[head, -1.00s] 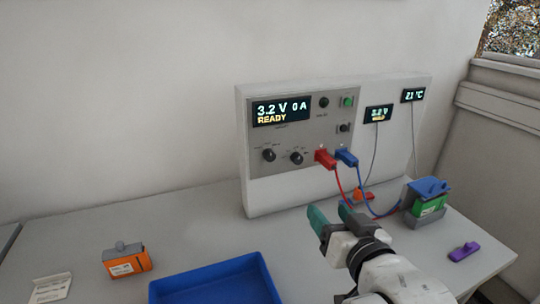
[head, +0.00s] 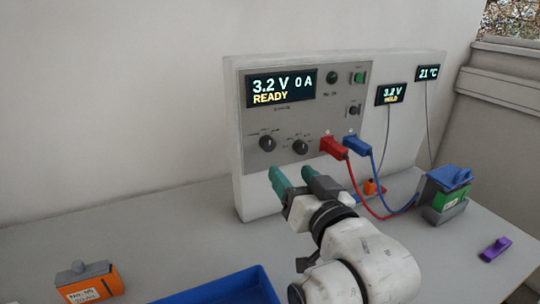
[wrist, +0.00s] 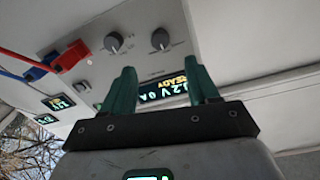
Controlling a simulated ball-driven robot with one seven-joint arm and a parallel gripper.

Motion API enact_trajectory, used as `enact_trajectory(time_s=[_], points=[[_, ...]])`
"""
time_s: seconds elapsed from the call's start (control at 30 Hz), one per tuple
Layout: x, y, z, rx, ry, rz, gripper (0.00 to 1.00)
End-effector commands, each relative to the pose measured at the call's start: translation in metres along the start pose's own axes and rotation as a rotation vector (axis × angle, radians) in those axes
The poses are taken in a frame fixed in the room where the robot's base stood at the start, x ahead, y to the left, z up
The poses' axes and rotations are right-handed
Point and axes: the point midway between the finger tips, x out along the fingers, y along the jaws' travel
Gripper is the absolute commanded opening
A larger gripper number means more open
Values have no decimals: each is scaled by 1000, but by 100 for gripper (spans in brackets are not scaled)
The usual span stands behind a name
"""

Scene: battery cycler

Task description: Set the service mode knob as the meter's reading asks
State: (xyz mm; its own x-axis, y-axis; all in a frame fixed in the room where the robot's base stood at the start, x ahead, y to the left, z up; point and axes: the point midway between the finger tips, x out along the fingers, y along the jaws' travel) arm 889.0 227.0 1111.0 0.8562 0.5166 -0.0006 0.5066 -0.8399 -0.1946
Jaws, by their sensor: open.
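The cycler panel (head: 252,160) has two black knobs, a left knob (head: 267,143) and a right knob (head: 300,147); their labels are too small to read. Both show in the wrist view, left (wrist: 160,39) and right (wrist: 113,42). The panel display (head: 281,88) reads 3.2 V, 0 A, READY. A small meter (head: 391,94) to the right reads 3.2 V, HOLD. My gripper (head: 293,174) is open and empty, its green fingers below the knobs and apart from them in the head view.
Red (head: 333,148) and blue (head: 357,146) plugs stick out right of the knobs, with cables to a green battery (head: 449,197). A display (head: 427,73) reads 21 °C. A blue tray (head: 235,284), an orange battery (head: 90,287) and a purple piece (head: 495,248) lie on the table.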

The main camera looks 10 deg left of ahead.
Motion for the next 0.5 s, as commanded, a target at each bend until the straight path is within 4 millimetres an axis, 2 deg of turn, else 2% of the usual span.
enact_trajectory(time_s=[0.17, 0.5], points=[[20, 0, -2, 0, -1, 0, 60], [79, -1, -2, 0, -1, 0, 60]])
